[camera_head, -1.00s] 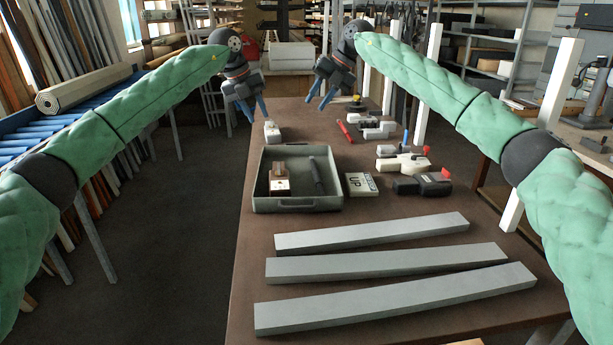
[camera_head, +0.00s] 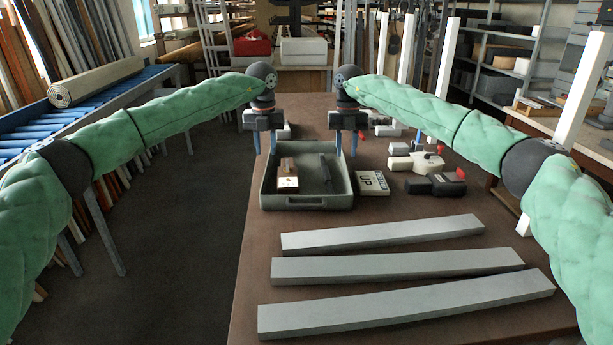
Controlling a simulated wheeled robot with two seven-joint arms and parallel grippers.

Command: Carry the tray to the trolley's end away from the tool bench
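The grey-green tray (camera_head: 307,202) sits on the brown top (camera_head: 255,270), left of its middle. In it lie a small brown-and-white block (camera_head: 287,182) and a dark bar (camera_head: 326,173). My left gripper (camera_head: 265,152) is at the tray's far left corner, fingers pointing down, with a gap between them. My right gripper (camera_head: 346,154) is at the far right corner, fingers also down and apart. I cannot tell whether either one touches the tray's rim.
Three long grey profiles (camera_head: 395,262) lie across the near part of the top. White posts (camera_head: 444,60) stand along the right edge. A blue roller rack (camera_head: 25,130) stands left.

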